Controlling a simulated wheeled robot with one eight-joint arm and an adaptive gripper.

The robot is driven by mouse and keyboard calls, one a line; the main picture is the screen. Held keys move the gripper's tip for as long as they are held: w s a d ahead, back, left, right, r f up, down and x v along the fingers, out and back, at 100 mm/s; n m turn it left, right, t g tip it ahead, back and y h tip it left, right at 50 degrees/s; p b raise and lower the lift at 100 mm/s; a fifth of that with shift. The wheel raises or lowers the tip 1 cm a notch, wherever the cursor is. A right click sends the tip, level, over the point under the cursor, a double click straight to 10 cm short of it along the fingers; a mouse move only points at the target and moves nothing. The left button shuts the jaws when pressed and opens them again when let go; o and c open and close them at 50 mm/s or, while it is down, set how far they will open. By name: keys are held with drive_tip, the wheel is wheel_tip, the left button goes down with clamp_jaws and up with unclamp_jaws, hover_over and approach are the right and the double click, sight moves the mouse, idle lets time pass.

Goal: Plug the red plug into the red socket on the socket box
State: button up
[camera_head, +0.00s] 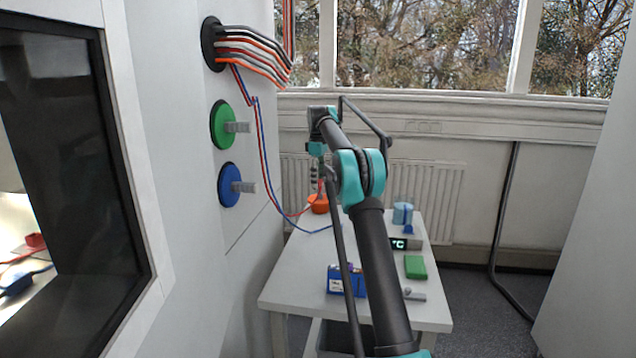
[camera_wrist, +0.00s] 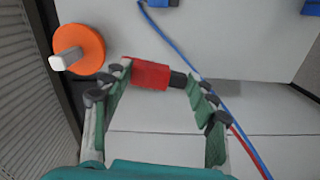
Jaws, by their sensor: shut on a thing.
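The red plug (camera_wrist: 150,73), with a dark end piece, lies between the fingertips of my gripper (camera_wrist: 160,77) in the wrist view. My gripper is shut on it. In the head view my gripper (camera_head: 319,178) points down over the far left of the table, and a little red shows below it. I cannot make out a red socket. A blue box (camera_head: 346,281) with a white label stands at the table's front, but I cannot tell whether it is the socket box. A blue end piece (camera_wrist: 160,3) shows at the blue cable's end.
An orange disc (camera_wrist: 77,48) with a pale peg is left of my gripper. Red and blue cables (camera_head: 262,140) hang down the wall to the white table (camera_head: 295,262). A temperature display (camera_head: 399,244), green block (camera_head: 415,267) and light-blue cylinder (camera_head: 402,213) stand at the right.

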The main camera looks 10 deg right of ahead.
drive_tip(key=m, duration=0.1)
drive_tip(key=f+m, duration=0.1)
drive_tip(key=m, duration=0.1)
drive_tip(key=f+m, duration=0.1)
drive_tip(key=m, duration=0.1)
drive_tip(key=shift+w+f, duration=0.1)
drive_tip(key=shift+w, duration=0.15)
wheel_tip(320, 180, down, 2)
drive_tip(key=m, duration=0.5)
drive_tip(key=shift+w+f, duration=0.1)
drive_tip(key=shift+w, duration=0.05)
drive_tip(key=f+m, duration=0.3)
drive_tip(key=m, duration=0.5)
drive_tip(key=f+m, duration=0.3)
drive_tip(key=m, duration=0.5)
drive_tip(key=f+m, duration=0.4)
drive_tip(key=m, duration=0.4)
drive_tip(key=shift+w+a, duration=0.2)
drive_tip(key=shift+f, duration=0.1)
drive_tip(key=shift+f, duration=0.1)
drive_tip(key=shift+f, duration=2.1)
